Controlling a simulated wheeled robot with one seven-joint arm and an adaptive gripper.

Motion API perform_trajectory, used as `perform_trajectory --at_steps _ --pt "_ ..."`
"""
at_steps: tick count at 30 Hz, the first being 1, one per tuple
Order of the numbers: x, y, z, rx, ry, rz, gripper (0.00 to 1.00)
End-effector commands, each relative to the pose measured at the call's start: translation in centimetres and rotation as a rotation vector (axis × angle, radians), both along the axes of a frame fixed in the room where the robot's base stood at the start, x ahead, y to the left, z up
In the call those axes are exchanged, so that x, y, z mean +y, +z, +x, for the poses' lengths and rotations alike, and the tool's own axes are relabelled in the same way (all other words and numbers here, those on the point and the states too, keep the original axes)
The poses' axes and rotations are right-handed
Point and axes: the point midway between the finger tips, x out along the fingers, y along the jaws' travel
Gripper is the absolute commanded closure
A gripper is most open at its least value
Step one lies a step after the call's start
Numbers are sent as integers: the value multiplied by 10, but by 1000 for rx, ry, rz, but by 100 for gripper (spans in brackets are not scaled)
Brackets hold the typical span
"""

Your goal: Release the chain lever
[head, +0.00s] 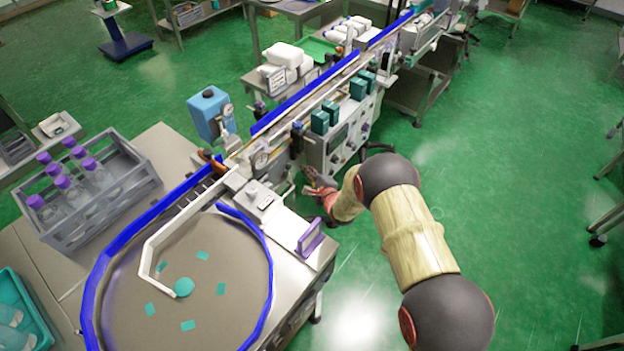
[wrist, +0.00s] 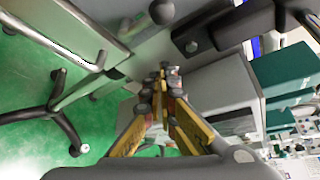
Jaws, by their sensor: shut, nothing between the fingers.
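My gripper (wrist: 163,72) is shut, its yellow-sided fingers meeting at the tips with nothing between them. In the head view my gripper (head: 313,183) is at the side of the conveyor machine, close to the grey housing below the belt. In the wrist view a dark round knob (wrist: 162,12) is just beyond the fingertips, apart from them in the picture. A black bar (wrist: 238,27) runs to its right. I cannot tell for certain which part is the chain lever.
A round turntable (head: 225,300) with a blue rim fills the lower left. Teal boxes (head: 320,121) sit on the control cabinet beside my gripper. A black chair base (wrist: 45,115) is nearby. Green floor is free on the right.

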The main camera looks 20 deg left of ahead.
Motion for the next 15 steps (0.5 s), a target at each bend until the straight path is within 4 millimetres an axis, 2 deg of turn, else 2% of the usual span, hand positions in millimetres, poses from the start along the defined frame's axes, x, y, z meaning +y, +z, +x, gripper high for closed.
perform_trajectory --at_steps 7,15 --pt "16 16 -19 -2 3 0 100" --pt "20 22 -26 -1 0 -1 100"
